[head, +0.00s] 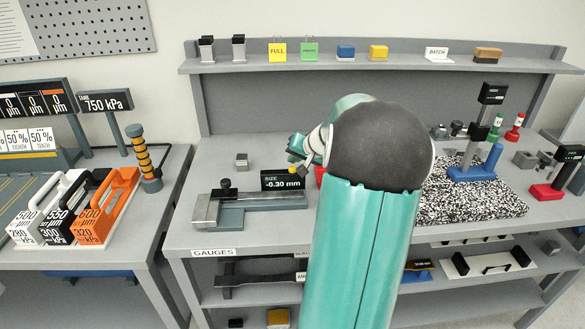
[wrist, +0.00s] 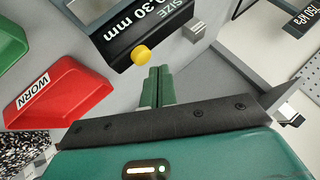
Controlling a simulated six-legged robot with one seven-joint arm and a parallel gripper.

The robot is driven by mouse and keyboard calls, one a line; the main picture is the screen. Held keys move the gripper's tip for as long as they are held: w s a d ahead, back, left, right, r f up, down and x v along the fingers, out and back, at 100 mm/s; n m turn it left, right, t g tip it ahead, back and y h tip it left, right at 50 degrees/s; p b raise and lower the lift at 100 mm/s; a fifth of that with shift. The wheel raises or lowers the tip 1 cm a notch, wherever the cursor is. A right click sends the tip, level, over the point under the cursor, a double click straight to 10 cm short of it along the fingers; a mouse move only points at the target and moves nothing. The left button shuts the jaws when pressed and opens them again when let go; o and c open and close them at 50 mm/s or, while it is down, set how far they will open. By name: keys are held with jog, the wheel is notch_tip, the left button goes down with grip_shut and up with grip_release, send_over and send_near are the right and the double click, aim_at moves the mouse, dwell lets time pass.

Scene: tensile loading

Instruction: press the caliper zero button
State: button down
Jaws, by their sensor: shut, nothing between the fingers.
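The caliper (head: 232,212) lies on the gauges bench, left of my arm in the head view. Its black display (head: 283,181) reads SIZE -0.30 mm. A yellow round button (wrist: 141,55) sits at the edge of the display in the wrist view. My gripper (wrist: 158,72) is shut and empty, with its green fingertips just beside the button. A small gap shows between tips and button in the picture; I cannot tell the height between them. In the head view my gripper (head: 297,152) shows above and behind the display, partly hidden by my arm.
A red bin marked WORN (wrist: 62,92) and a green bin (wrist: 10,40) lie near the gripper. A small grey block (head: 241,160) stands behind the caliper. A speckled plate (head: 465,205) with a blue-based stand (head: 473,170) is at the right.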

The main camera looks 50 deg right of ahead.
dwell(0.5)
jog(key=shift+f, duration=0.45)
jog(key=shift+f, duration=0.5)
dwell(0.8)
jog(key=shift+r, duration=0.95)
jog(key=shift+r, duration=2.5)
